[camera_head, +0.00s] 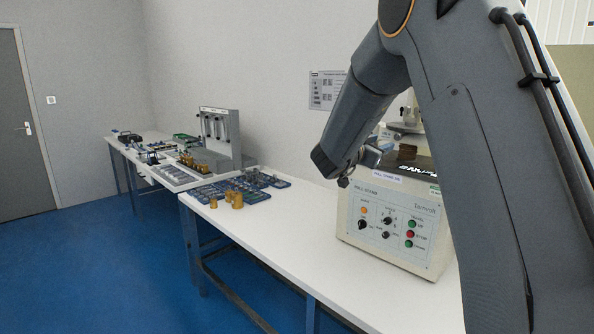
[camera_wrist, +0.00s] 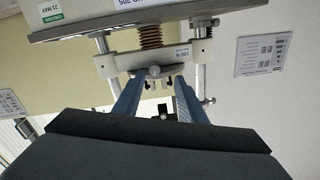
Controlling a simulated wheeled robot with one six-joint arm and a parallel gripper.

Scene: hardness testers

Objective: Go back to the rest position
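In the head view my arm reaches in from the right, and its end with my gripper (camera_head: 345,178) is beside the upper part of a cream tester (camera_head: 395,225) marked Tamvolt. The gripper's fingers are mostly hidden there by my arm. In the wrist view my gripper (camera_wrist: 156,84) shows two blue fingers spread apart, with no object seen held between them.
The white bench (camera_head: 330,255) has clear room left of the tester. Blue trays (camera_head: 245,188) and brass weights (camera_head: 236,200) lie farther along it, before a grey stand (camera_head: 220,135). A poster (camera_head: 326,90) hangs on the wall. Blue floor (camera_head: 110,270) is open at left.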

